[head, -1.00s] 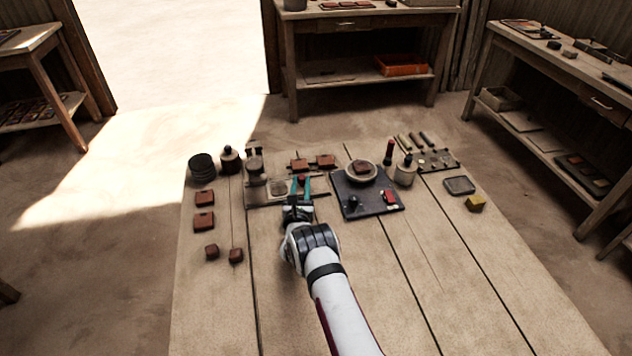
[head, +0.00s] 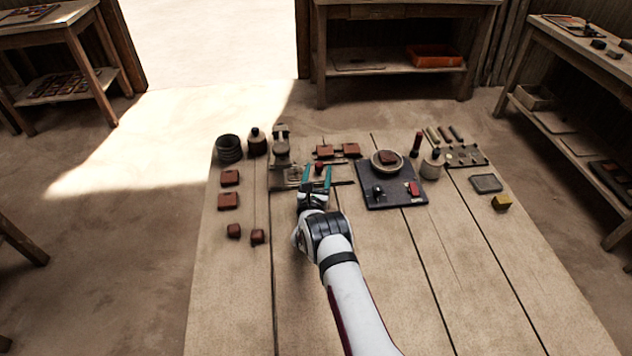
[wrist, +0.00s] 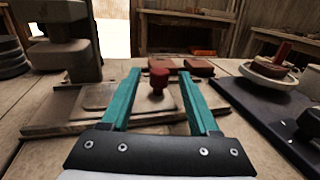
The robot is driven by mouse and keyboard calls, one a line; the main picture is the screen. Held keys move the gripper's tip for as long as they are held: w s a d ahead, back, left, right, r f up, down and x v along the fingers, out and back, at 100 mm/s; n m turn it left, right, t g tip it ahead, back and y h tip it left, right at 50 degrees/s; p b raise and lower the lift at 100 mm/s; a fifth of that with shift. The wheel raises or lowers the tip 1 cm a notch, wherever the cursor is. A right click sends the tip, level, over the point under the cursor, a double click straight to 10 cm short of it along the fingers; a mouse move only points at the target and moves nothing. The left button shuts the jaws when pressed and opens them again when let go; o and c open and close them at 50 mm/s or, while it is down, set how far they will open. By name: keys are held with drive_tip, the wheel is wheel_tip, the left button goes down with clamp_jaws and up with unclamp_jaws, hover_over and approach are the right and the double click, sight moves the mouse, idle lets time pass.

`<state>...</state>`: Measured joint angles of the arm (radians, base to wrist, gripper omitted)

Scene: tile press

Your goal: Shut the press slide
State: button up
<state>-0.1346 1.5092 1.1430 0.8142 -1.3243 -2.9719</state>
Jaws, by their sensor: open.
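The press (head: 281,152) stands at the back left of the table, its column and head at the left in the wrist view (wrist: 68,45). Its flat base (wrist: 60,122) reaches right from the column. The slide (wrist: 100,97) lies on this base, out to the right of the press head. A dark red knob (wrist: 158,80) stands upright on the slide's right part. My gripper (head: 317,172) is open, with a teal finger on either side of the knob; gaps show on both sides in the wrist view. The gripper hides part of the base.
Red tiles (head: 324,151) lie behind the slide. A dark board (head: 399,198) with a round dish (head: 387,162) is close on the right. More red tiles (head: 229,201) lie front left. The table's front middle is clear apart from my arm.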

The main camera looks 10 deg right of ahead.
drive_tip(key=v, duration=1.5)
drive_tip(key=shift+s+a, duration=0.1)
drive_tip(key=shift+s, duration=0.1)
drive_tip(key=w+d+r+y, duration=0.1)
drive_tip(key=w, duration=0.1)
drive_tip(key=w+d+r+n+y, duration=0.1)
drive_tip(key=w+r, duration=0.1)
drive_tip(key=w+d+r+t+y, duration=0.1)
drive_tip(key=w+y, duration=0.1)
drive_tip(key=shift+w+d+r+n, duration=0.2)
drive_tip(key=shift+d+r+n, duration=0.05)
drive_tip(key=shift+n, duration=0.15)
drive_tip(key=w+d+r+n+g+y, duration=0.1)
drive_tip(key=w+d+r+n+y, duration=0.15)
drive_tip(key=d+n+y, duration=0.2)
drive_tip(key=shift+y, duration=0.35)
drive_tip(key=f, duration=0.5)
drive_tip(key=a+f, duration=0.1)
drive_tip(key=f, duration=0.1)
drive_tip(key=shift+s+f, duration=0.2)
drive_tip(key=shift+s, duration=0.1)
drive_tip(key=x, duration=0.7)
drive_tip(key=shift+r, duration=0.15)
clamp_jaws()
